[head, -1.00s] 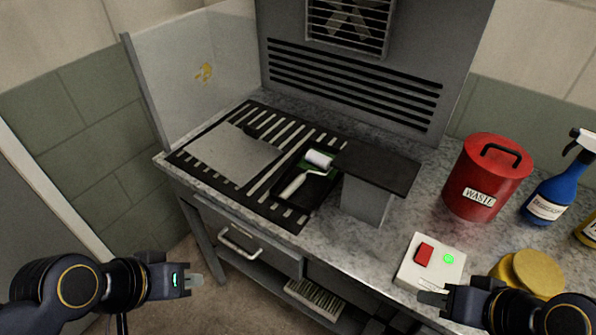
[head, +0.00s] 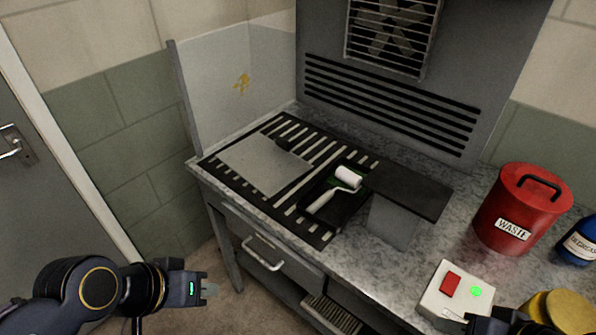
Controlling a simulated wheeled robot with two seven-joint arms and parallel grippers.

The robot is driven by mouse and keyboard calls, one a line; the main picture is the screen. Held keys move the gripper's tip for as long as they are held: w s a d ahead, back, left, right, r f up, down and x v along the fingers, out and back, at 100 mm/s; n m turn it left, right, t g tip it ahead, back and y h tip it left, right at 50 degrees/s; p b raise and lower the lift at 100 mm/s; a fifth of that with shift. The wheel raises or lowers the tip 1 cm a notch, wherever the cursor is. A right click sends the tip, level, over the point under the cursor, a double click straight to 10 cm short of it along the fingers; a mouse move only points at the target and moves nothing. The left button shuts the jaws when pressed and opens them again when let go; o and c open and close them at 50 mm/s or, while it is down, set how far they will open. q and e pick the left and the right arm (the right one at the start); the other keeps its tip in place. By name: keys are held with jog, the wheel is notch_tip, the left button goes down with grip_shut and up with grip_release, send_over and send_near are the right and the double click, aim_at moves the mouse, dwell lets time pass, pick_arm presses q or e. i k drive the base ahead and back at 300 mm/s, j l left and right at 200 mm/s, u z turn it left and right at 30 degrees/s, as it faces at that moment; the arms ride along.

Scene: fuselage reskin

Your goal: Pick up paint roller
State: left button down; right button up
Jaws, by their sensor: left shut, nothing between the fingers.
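The paint roller (head: 347,181) has a white sleeve and a pale handle. It lies in a dark tray (head: 338,217) on the slotted grate of the bench. My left gripper (head: 208,289) is shut and empty at the lower left, in front of the bench and well apart from the roller. My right gripper (head: 455,315) is at the bottom edge near the switch box, partly cut off by the frame. Whether its fingers are open or shut is not clear.
A grey panel (head: 262,163) lies on the grate left of the roller. A dark-topped block (head: 408,192) stands close to the tray's right. A red waste can (head: 520,210), a blue bottle (head: 582,241), a switch box (head: 455,291) and yellow discs (head: 560,309) are further right.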

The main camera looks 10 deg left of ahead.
aim_at(349, 178)
jog(key=j+z, duration=0.3)
jog(key=z, duration=0.2)
jog(key=j+z, duration=0.25)
jog(key=z, duration=0.2)
jog(key=k+j+z, duration=0.1)
jog(key=j+z, duration=0.15)
jog(key=z, duration=0.25)
